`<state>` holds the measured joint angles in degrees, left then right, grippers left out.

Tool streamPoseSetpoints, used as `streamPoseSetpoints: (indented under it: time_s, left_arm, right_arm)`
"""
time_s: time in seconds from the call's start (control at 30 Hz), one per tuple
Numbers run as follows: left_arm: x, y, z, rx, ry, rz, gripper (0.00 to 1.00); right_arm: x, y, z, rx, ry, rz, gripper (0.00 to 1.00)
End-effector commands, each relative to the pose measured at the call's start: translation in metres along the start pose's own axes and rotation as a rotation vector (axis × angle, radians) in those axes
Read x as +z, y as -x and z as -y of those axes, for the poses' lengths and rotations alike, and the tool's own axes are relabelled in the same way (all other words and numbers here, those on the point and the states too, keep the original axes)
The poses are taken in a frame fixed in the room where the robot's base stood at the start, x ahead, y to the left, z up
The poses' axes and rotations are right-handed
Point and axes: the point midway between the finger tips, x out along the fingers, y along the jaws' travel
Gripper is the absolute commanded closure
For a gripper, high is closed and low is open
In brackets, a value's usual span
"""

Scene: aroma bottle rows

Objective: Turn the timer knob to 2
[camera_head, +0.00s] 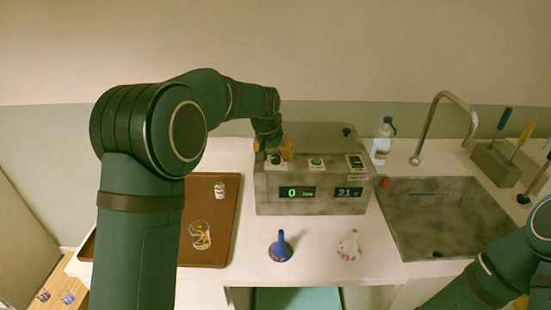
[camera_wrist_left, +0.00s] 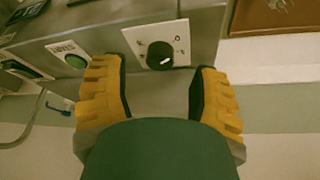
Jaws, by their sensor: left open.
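The timer knob (camera_wrist_left: 160,54) is a black round knob with a white mark on a white plate on the grey machine (camera_head: 316,209). My left gripper (camera_wrist_left: 158,78) is open, with one yellow finger on each side of the knob in the wrist view and no visible grip on it. In the head view, my left gripper (camera_head: 277,152) is over the machine's left panel and partly hides the knob. The left display (camera_head: 297,192) reads 0 and the right display (camera_head: 349,192) reads 21.
A green button (camera_head: 316,162) and another switch (camera_head: 355,161) sit right of the knob. A brown tray (camera_head: 219,254) with a glass (camera_head: 200,235) is at left. Blue (camera_head: 281,247) and white (camera_head: 349,246) small vessels stand in front. A sink (camera_head: 437,225) is at right.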

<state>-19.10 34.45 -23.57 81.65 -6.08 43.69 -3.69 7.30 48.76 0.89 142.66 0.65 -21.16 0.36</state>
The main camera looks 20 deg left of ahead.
Motion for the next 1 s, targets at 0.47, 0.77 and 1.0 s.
streamPoseSetpoints:
  time_s: [0.47,0.77,1.0]
  left_arm:
    - [0.0,-0.029,0.0,0.0,0.0,-0.001,0.39]
    - [0.0,-0.029,0.0,0.0,0.0,-0.001,0.96]
    - [0.0,-0.029,0.0,0.001,-0.001,-0.001,1.0]
  right_arm:
    - [0.001,-0.002,-0.001,0.0,0.001,0.002,0.53]
    - [0.001,-0.002,-0.001,0.0,0.001,0.002,0.53]
    - [0.001,-0.002,-0.001,0.0,0.001,0.002,0.53]
